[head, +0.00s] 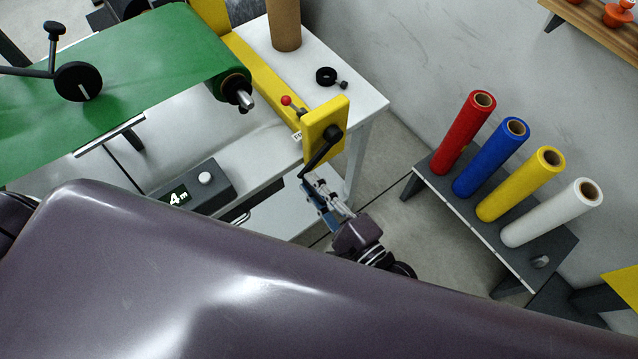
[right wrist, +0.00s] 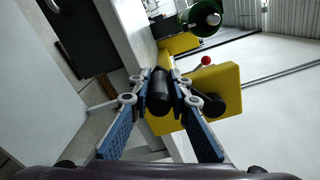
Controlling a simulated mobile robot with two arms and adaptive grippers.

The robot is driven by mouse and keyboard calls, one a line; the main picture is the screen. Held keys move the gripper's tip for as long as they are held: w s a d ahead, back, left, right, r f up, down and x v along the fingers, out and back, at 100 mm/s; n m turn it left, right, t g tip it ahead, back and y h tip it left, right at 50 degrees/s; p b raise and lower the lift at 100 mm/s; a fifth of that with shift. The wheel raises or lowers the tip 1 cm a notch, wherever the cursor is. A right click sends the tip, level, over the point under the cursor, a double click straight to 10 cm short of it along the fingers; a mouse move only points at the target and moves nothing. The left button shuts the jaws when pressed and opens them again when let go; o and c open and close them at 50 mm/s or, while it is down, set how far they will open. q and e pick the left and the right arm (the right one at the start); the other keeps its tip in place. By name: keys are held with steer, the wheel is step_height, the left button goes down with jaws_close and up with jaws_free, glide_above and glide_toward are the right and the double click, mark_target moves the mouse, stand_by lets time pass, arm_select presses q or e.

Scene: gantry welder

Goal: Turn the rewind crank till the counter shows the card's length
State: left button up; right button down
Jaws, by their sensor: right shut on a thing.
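The rewind crank (head: 321,152) is a black arm on a yellow bracket (head: 318,118) at the right end of the machine. My right gripper (head: 314,181) is at the crank's lower end. In the right wrist view the blue-padded fingers (right wrist: 160,95) are shut on the black crank handle (right wrist: 158,88). The counter (head: 180,196) is a dark box with a white knob, and its display reads 4 m. A green sheet (head: 140,75) runs to a roll beside the bracket. No card with a length is readable. My left gripper is not in view.
A stand (head: 460,208) at right holds red, blue, yellow and white rolls. A cardboard tube (head: 284,25) and a black ring (head: 326,76) are on the white table behind the bracket. A red-knobbed lever (head: 288,101) is close to the bracket. My own dark body covers the lower head view.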

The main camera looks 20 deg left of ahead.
steer(key=shift+s+a+r+m, duration=0.3)
steer(key=shift+a+r+m, duration=0.1)
steer(key=shift+r, duration=0.35)
steer(key=c, duration=1.8)
jaws_free()
steer(key=shift+d, duration=0.1)
steer(key=shift+d+f, duration=0.1)
steer(key=shift+f, duration=0.1)
steer(key=shift+s+d, duration=0.1)
steer(key=shift+d, duration=0.15)
steer(key=v, duration=1.1)
steer(key=shift+s, duration=0.2)
steer(key=shift+d, duration=0.1)
